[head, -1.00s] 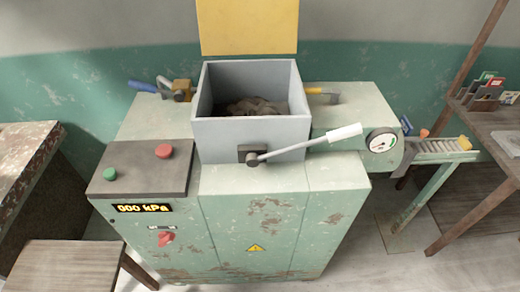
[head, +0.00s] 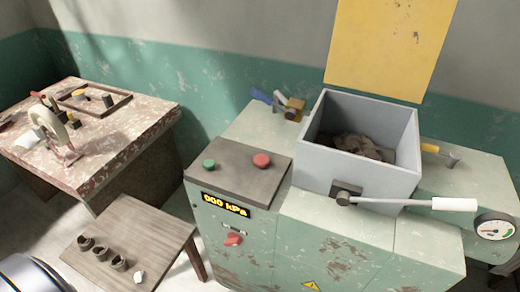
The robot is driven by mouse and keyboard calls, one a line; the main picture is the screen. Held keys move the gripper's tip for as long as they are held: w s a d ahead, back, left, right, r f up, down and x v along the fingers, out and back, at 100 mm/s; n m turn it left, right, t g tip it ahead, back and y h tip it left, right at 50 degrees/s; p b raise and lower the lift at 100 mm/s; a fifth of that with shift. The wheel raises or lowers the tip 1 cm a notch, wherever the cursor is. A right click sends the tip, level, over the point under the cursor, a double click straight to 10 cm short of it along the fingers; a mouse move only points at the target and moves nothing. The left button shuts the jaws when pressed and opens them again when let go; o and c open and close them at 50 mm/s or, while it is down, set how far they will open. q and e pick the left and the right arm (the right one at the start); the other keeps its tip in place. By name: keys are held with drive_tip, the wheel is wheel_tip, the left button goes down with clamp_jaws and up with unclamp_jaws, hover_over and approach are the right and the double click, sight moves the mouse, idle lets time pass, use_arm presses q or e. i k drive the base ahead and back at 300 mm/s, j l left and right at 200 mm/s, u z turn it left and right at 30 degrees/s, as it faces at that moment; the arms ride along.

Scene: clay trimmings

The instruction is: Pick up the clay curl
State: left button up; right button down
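Several small pieces sit in a row on a low wooden stool or table at the lower left. Three are dark grey-brown and curl-like or cup-like: one piece (head: 85,242), a second piece (head: 102,253) and a third piece (head: 120,263). A small whitish lump (head: 139,277) lies at the near end of the row. I cannot tell for sure which of these is the clay curl. Brown clay (head: 358,147) lies inside the grey hopper (head: 352,178) of the green machine. Neither of my grippers shows in the head view.
The low wooden table (head: 150,235) has bare room right of the row. A worn workbench (head: 130,150) behind it holds tools and a wooden frame. The machine (head: 330,245) fills the right, with a control box (head: 235,180) and a white-handled lever (head: 453,204).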

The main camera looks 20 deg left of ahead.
sight(95, 251)
drive_tip(key=u, duration=2.35)
drive_tip(key=i+j, duration=0.3)
drive_tip(key=j, duration=0.15)
drive_tip(key=i+j, duration=0.25)
drive_tip(key=j, duration=0.25)
drive_tip(key=i+j, duration=0.3)
drive_tip(key=j, duration=0.15)
